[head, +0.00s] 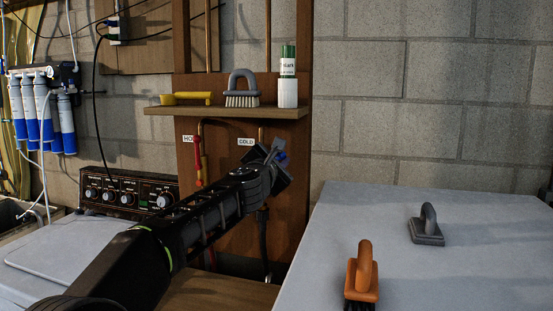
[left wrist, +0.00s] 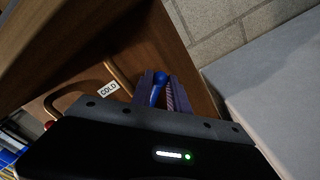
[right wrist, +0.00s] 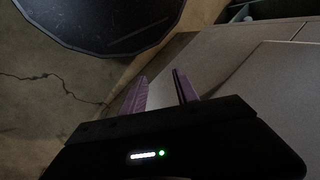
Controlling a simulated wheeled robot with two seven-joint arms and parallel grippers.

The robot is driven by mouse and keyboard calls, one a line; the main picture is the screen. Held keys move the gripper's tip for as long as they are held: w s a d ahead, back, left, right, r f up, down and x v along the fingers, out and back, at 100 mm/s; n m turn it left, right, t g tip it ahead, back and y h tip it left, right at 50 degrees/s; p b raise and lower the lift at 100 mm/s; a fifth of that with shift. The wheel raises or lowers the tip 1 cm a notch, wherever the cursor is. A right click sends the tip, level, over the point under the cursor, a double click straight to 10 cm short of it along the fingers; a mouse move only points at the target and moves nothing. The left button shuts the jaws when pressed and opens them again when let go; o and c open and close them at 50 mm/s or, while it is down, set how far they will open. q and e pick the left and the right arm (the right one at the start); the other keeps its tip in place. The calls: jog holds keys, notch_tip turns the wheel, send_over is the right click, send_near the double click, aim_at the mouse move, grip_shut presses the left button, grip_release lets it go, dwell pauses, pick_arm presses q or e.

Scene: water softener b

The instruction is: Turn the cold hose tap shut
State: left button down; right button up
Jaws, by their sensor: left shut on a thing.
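My left arm hides most of the tap body. My right gripper (right wrist: 159,78) is open and empty; it shows only in the right wrist view.
The red hot tap (head: 198,146) is left of the cold one. A shelf (head: 225,113) above holds a yellow tool, a grey brush and a green-and-white bottle (head: 288,75). An orange brush (head: 362,272) and a grey brush (head: 427,226) stand on the white top at right.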

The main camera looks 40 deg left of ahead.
pick_arm(q)
jog(key=shift+d+f, duration=0.1)
jog(key=shift+d, duration=0.05)
jog(key=shift+w+d+f+b, duration=0.15)
jog(key=shift+d+f+b, duration=0.15)
jog(key=shift+f+b, duration=0.25)
jog(key=shift+w+d+f+b, duration=0.1)
jog(key=shift+d+f+b, duration=0.15)
jog(key=shift+f+b, duration=0.2)
jog(key=shift+f, duration=0.1)
jog(key=c, duration=2.2)
grip_release()
jog(key=shift+w+d+f+b, duration=0.1)
jog(key=shift+d+f+b, duration=0.1)
jog(key=shift+f+b, duration=1)
jog(key=c, duration=2.2)
grip_release()
jog(key=shift+r, duration=0.1)
jog(key=c, duration=1.3)
grip_release()
jog(key=shift+a, duration=0.15)
jog(key=shift+o, duration=0.9)
jog(key=shift+r, duration=0.1)
